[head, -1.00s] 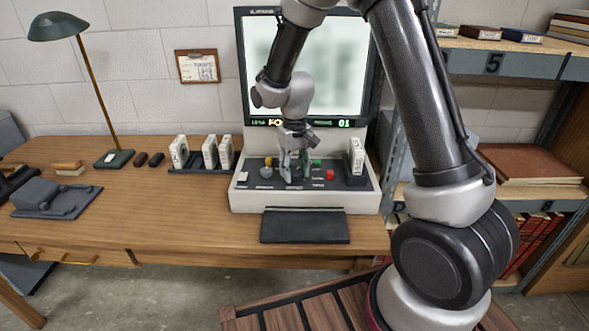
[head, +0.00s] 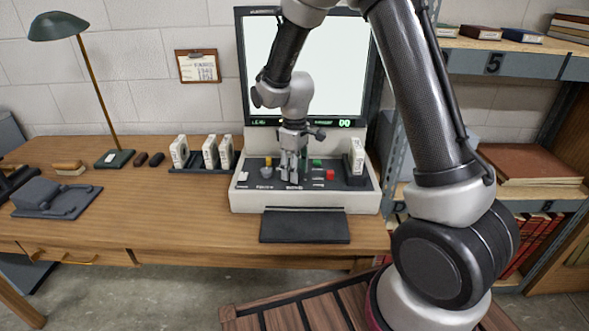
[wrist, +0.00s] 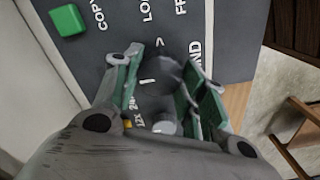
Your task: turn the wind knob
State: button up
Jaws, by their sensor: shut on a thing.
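The reader machine (head: 243,200) stands on the desk with a lit screen (head: 345,75) and a dark control panel. My gripper (head: 292,178) points down at the middle of the panel and hides part of it. In the wrist view its green-padded fingers (wrist: 165,72) stand on either side of the dark round wind knob (wrist: 163,76), shut on it. Part of the label, "ND", shows beside the right finger. The screen is plain white, and its counter (head: 345,123) reads 00.
On the panel are a yellow knob (head: 268,161), a green button (head: 317,162) and a red button (head: 330,175). A white box (head: 356,157) stands at the right end. Several white boxes (head: 210,152) stand in a rack left of the machine.

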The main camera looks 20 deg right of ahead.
dwell(0.3)
jog(key=o, duration=1)
jog(key=shift+o, duration=0.2)
jog(key=shift+r, duration=0.1)
notch_tip(320, 180, up, 12)
jog(key=s+d+r+m+t, duration=0.1)
jog(key=s+d+r+m, duration=0.2)
jog(key=s, duration=0.6)
jog(key=s+d+r+m+t, duration=0.2)
jog(key=s+d+r+m, duration=0.1)
jog(key=s+d, duration=0.4)
jog(key=s+d+r+m+t, duration=0.1)
jog(key=s+d+r+m, duration=0.2)
jog(key=s, duration=0.7)
notch_tip(320, 180, up, 3)
jog(key=shift+s+d+f, duration=0.2)
jog(key=shift+s+d, duration=0.2)
jog(key=shift+d, duration=0.55)
